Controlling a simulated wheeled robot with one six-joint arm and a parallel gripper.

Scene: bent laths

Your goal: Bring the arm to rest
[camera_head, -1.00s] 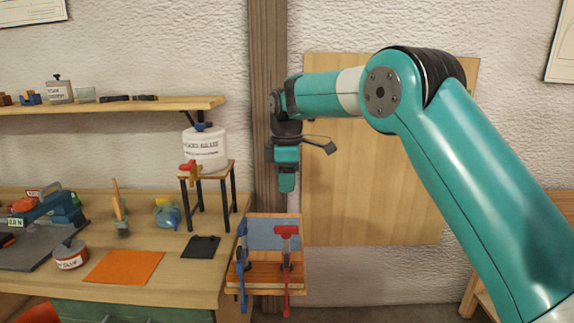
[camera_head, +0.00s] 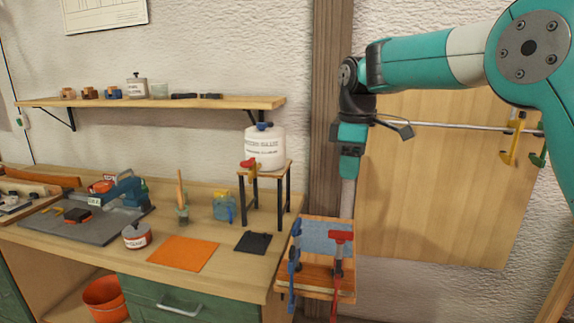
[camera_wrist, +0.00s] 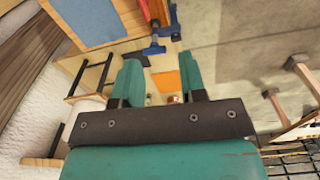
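My gripper (camera_head: 349,168) hangs pointing down from my raised arm, close to the wooden post and, in the head view, just above the clamped jig. In the wrist view my gripper (camera_wrist: 160,80) has its two teal fingers well apart with nothing between them. The jig, with a blue-grey panel (camera_head: 327,236) on a wooden block, sits at the bench's right end. A blue clamp (camera_head: 294,262) and a red clamp (camera_head: 340,238) are on it; both also show at the top of the wrist view. Whether a lath is in the jig is unclear.
The workbench (camera_head: 120,255) carries an orange mat (camera_head: 183,253), a tin (camera_head: 137,237), a blue tool and a small stand (camera_head: 265,172) with a glue bottle (camera_head: 265,148). A shelf (camera_head: 160,104) runs above. A wooden panel with yellow and green clamps on a rail hangs behind my arm.

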